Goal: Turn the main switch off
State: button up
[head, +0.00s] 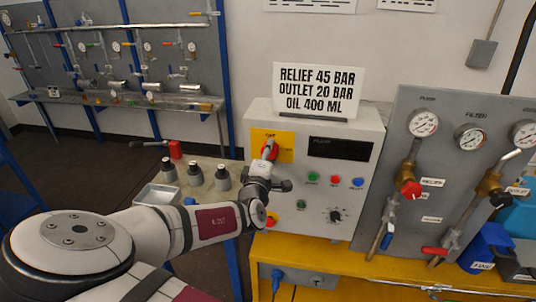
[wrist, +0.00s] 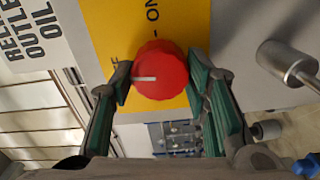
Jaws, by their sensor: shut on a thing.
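The main switch is a red round knob (wrist: 160,72) on a yellow plate (wrist: 118,30) on the front of a grey control box (head: 312,218). My gripper (wrist: 160,85) is shut on the knob, with one green-padded finger on each side. The knob's white mark points left in the wrist view, while the "ON" label (wrist: 152,15) is above the knob there. In the head view the knob (head: 269,150) shows just past my gripper (head: 268,158), at the box's upper left.
A sign (head: 318,90) stands on the box. A dark display (head: 340,148), small buttons (head: 335,180) and a black dial (head: 336,216) are right of my gripper. Several dark-topped bottles (head: 195,174) stand left of the box. A gauge panel (head: 455,150) is at right.

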jog(key=shift+a+n, duration=0.1)
jog(key=shift+n, duration=0.6)
jog(key=o, duration=1.2)
jog(key=shift+c, duration=0.2)
jog(key=shift+s, duration=0.1)
jog(key=v, duration=1.1)
jog(key=shift+s, duration=0.35)
jog(key=shift+f, duration=0.15)
